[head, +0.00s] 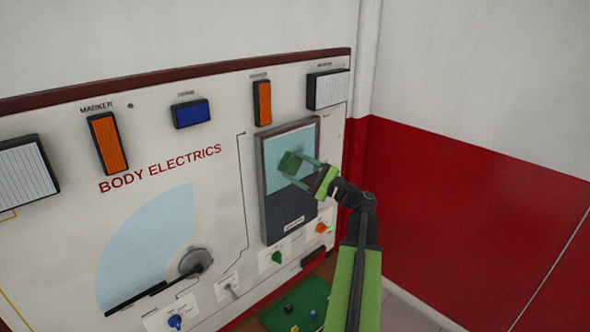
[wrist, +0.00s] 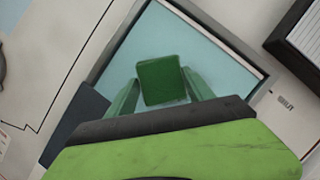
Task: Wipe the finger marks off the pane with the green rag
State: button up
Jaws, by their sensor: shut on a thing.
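The pane (head: 292,140) is a pale blue glass panel in a dark frame on the right part of the trainer board. It also fills the middle of the wrist view (wrist: 210,55). My gripper (head: 303,172) is in front of the pane, shut on the green rag (head: 291,162). The rag shows as a folded green block between the fingers in the wrist view (wrist: 162,80). It is at or very near the glass; I cannot tell whether it touches. I cannot make out clear finger marks; part of the pane is hidden behind the rag and gripper.
The white "BODY ELECTRICS" board (head: 170,240) carries orange markers, a blue block, a dial and several coloured knobs. A green tray (head: 300,305) with small items lies below. A red-and-white wall (head: 470,200) stands right.

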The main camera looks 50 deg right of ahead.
jog(key=shift+d, duration=0.1)
jog(key=d, duration=0.7)
jog(key=shift+s+d, duration=0.2)
jog(key=shift+d, duration=0.2)
dwell(0.3)
jog(key=shift+w+a, duration=0.15)
jog(key=shift+a, duration=1.9)
jog(key=shift+w+a, duration=0.1)
jog(key=shift+a, duration=1.95)
jog(key=shift+a, duration=0.1)
